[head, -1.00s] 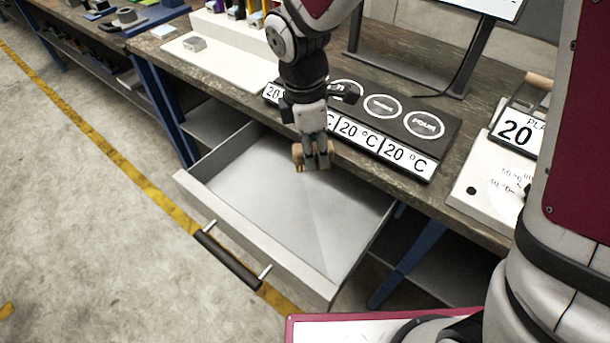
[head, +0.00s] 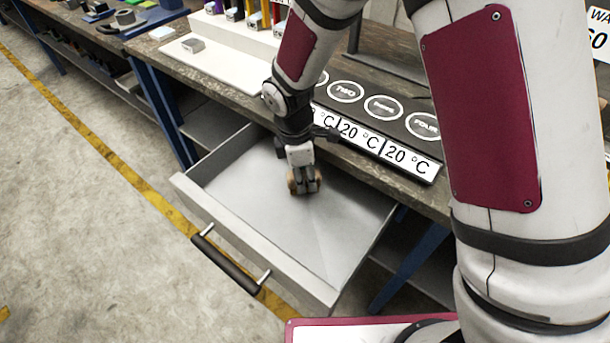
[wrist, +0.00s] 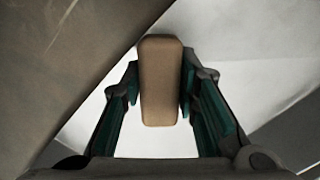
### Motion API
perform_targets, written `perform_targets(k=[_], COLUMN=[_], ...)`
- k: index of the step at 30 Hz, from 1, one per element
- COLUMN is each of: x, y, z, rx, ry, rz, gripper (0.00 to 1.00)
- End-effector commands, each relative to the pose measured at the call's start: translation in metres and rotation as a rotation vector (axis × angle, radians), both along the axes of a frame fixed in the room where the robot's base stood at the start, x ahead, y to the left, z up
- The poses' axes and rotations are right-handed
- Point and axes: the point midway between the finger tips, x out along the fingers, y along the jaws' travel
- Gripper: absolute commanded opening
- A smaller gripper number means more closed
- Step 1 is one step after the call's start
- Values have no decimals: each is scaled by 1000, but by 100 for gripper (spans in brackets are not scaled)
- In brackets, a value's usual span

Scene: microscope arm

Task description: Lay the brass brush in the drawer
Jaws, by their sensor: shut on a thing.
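The brass brush shows in the wrist view as a tan block (wrist: 160,80) between the two fingers; its bristles are hidden. In the head view only small tan parts of the brush (head: 292,181) show beside the fingers. My gripper (head: 305,188) is shut on it and points down inside the outline of the open drawer (head: 260,237), over its back half. The drawer is pulled out below the bench, light grey and otherwise empty. I cannot tell whether the brush touches the drawer floor.
The bench edge (head: 375,175) runs just behind the drawer, with a dark plate of numbered circles (head: 385,107) and 20 °C displays on top. The drawer's front wall has a dark bar handle (head: 228,268). The front half of the drawer floor is clear.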

Motion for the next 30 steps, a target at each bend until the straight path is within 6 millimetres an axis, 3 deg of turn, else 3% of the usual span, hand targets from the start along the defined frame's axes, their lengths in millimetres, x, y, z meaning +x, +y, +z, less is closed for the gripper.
perform_targets(k=[13, 14, 16, 26, 30], x=[1, 1, 1, 0, 1], y=[0, 0, 0, 0, 2], z=[-7, -6, -6, -4, 9], rx=[1, 1, 1, 1, 3], ry=[-2, -2, -2, -3, -5], rz=[-1, -1, -1, -1, 0], gripper=[2, 35, 48, 48, 48])
